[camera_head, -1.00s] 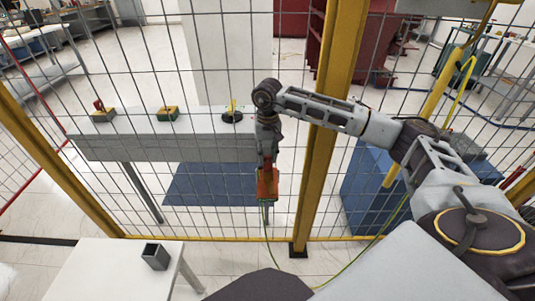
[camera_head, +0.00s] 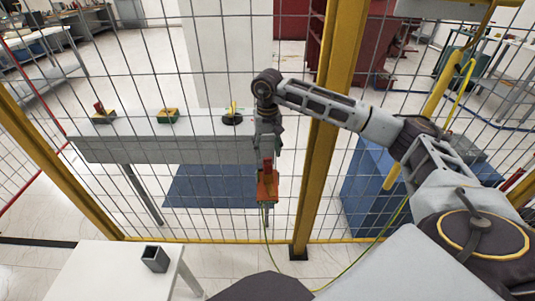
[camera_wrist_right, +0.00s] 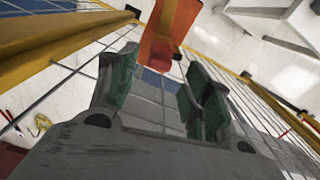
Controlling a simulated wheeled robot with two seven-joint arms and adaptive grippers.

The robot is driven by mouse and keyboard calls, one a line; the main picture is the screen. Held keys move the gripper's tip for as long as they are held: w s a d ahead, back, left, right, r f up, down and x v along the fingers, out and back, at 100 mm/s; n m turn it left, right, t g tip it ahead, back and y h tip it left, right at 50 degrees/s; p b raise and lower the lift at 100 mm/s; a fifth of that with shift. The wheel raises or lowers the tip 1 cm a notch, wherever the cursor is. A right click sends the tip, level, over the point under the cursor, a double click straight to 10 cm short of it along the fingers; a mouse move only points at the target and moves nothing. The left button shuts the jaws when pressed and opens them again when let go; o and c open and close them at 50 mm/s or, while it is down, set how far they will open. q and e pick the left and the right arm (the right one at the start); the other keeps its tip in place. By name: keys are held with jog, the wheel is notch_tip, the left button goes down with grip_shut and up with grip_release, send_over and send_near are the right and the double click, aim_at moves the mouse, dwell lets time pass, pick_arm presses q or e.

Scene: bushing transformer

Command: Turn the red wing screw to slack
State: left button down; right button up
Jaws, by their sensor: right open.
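An orange block (camera_head: 267,188) hangs at the mesh fence with a yellow-green cable below it. A small red piece (camera_head: 267,164), which looks like the red wing screw, sticks up from its top. My right gripper (camera_head: 267,152) points down just above the block, around or beside the red piece. In the right wrist view the green-padded fingers (camera_wrist_right: 158,77) stand apart. The orange block (camera_wrist_right: 175,22) and the red end (camera_wrist_right: 162,52) show beyond and between their tips; I cannot tell whether they touch. My left gripper is not in view.
A mesh fence with a yellow post (camera_head: 325,130) stands close to the right arm. A grey table (camera_head: 160,148) behind it bears several small fixtures. A white table (camera_head: 95,275) with a dark square holder (camera_head: 155,258) stands at the lower left.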

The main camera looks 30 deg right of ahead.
aim_at(268, 158)
notch_tip(268, 158, up, 9)
jog(key=shift+f, duration=0.15)
dwell(0.4)
dwell(0.4)
